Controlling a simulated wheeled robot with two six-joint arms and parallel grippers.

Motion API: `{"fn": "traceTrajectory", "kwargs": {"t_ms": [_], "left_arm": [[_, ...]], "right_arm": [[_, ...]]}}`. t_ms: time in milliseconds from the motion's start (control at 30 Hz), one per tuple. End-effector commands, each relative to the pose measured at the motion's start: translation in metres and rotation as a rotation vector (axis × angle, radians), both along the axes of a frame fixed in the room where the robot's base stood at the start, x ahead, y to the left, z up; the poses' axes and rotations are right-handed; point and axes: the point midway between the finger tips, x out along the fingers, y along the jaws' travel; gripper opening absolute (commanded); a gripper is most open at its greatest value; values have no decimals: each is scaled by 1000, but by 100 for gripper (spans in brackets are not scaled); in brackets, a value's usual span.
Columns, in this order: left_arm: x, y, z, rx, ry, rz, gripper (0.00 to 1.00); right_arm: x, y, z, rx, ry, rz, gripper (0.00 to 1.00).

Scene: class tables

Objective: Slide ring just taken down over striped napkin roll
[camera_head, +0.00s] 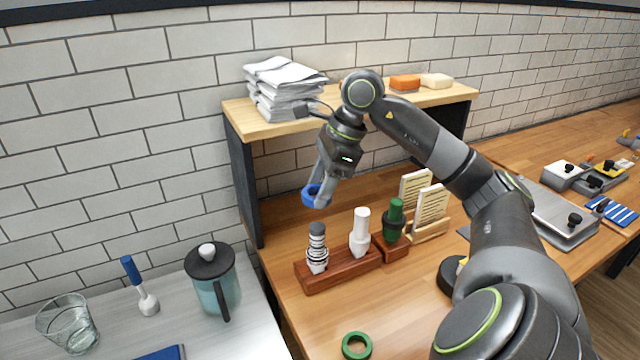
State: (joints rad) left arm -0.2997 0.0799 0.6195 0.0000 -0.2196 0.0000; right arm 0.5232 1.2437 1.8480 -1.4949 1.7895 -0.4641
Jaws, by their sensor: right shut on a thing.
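My right gripper (323,190) is shut on a blue ring (309,196). It holds the ring in the air, above the striped napkin roll and in front of the shelf. The striped napkin roll (317,250) has black and white bands and a dark grey top. It stands upright at the left end of a reddish-brown wooden stand (341,271), apart from the ring. The fingertips partly cover the ring. My left gripper is not in view.
A white roll (360,228) and a green roll (394,212) stand to the right of the striped one. A green ring (356,345) lies on the table in front. Behind is a wooden shelf (270,127) bearing cloths (283,88). A lidded jug (214,285) stands at the left.

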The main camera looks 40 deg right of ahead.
Motion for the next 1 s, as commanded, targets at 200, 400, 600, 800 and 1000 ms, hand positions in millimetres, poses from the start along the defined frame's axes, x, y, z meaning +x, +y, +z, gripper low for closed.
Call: {"fn": "traceTrajectory", "kwargs": {"t_ms": [200,400,600,800,1000], "left_arm": [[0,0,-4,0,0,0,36],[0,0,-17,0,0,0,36],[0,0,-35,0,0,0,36],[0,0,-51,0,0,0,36],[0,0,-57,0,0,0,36]], "right_arm": [[0,0,-1,-1,-2,-1,29],[0,0,-14,0,0,-1,29],[0,0,-34,0,0,-1,29],[0,0,-52,0,0,-1,29],[0,0,-58,-1,-1,-2,29]]}}
